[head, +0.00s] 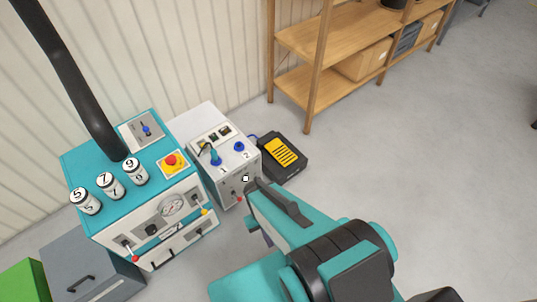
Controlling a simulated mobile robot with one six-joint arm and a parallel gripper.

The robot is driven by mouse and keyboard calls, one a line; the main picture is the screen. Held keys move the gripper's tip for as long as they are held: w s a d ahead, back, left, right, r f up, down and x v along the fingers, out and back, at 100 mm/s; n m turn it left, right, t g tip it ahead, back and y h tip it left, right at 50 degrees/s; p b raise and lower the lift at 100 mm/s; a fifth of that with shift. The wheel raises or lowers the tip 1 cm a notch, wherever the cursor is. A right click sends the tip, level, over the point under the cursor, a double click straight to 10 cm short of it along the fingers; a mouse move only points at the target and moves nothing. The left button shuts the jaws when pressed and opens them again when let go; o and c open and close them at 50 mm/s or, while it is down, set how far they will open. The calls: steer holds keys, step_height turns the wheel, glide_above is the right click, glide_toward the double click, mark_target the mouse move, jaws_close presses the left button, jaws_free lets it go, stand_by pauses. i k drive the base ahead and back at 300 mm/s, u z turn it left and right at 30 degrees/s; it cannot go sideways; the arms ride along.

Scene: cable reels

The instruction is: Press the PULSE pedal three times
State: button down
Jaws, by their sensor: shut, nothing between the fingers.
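A foot pedal with a black base and a ribbed yellow plate (285,152) lies on the floor right of the white-grey control box (215,138). I cannot read a PULSE label on it. My arm reaches in from the lower right. My gripper (252,187) is shut and empty, with its dark fingers in front of the control box's lower right front, as seen here. In the picture it lies below and left of the pedal, apart from it. I cannot tell its height above the floor. The pedal's plate is in full view.
A teal machine (88,167) with dials, a red button (172,161) and a black hose stands left of the control box. A wooden shelf (345,40) with boxes stands behind. A grey case (90,268) is at lower left. The floor right of the pedal is clear.

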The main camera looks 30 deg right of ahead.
mark_target(283, 153)
steer(key=z, duration=1.15)
steer(key=k, duration=0.1)
steer(key=u, duration=2.55)
steer(key=k, duration=0.25)
steer(key=u, duration=2.15)
steer(key=k, duration=2.05)
steer(key=z, duration=0.05)
